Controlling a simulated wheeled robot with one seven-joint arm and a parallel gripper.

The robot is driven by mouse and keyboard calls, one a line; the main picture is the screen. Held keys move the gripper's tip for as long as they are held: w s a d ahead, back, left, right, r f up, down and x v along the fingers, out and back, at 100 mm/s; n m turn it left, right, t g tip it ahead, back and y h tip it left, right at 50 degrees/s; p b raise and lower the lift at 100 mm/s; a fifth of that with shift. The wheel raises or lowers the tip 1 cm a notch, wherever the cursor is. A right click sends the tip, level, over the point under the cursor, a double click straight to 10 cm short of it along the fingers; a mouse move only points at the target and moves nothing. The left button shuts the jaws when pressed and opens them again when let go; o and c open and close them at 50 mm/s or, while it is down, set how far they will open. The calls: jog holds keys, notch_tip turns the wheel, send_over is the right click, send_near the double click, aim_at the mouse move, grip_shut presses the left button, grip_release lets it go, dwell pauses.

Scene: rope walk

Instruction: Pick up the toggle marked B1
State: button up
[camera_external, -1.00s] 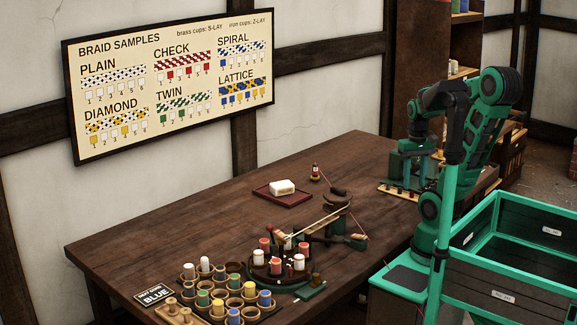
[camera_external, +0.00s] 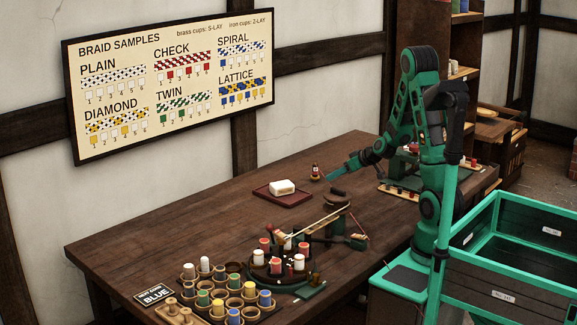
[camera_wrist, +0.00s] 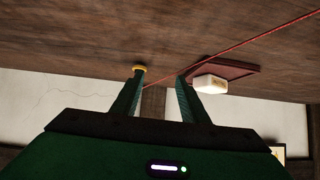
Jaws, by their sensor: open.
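I cannot make out a toggle marked B1 in either view; no such marking is readable. My gripper (camera_external: 331,178) is open and empty, low over the far right part of the table, near a small dark red and tan upright piece (camera_external: 315,172). In the wrist view my gripper (camera_wrist: 160,79) shows two green fingers apart. A yellow round end (camera_wrist: 138,68) shows at the left fingertip; whether they touch is unclear.
A white block (camera_external: 282,187) sits on a red tray (camera_external: 298,200) left of my gripper. A red cord (camera_wrist: 250,45) crosses the wrist view. The braiding stand with bobbins (camera_external: 274,264) and cups of coloured spools (camera_external: 221,276) stand at the front. The table's left part is clear.

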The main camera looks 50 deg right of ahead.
jog(key=t+h, duration=0.1)
jog(key=t, duration=0.1)
send_near(317, 173)
jog(key=shift+s+a+f+m, duration=0.2)
jog(key=shift+a+f+m, duration=0.2)
jog(key=shift+a+f, duration=0.1)
jog(key=shift+w+d+t+h, duration=0.35)
jog(key=shift+d+t+h, duration=0.05)
jog(key=x, duration=0.5)
jog(key=shift+w+f, duration=0.1)
jog(key=shift+w, duration=0.15)
jog(key=shift+x, duration=2.6)
jog(key=shift+a, duration=0.15)
jog(key=shift+c, duration=0.2)
jog(key=c, duration=0.9)
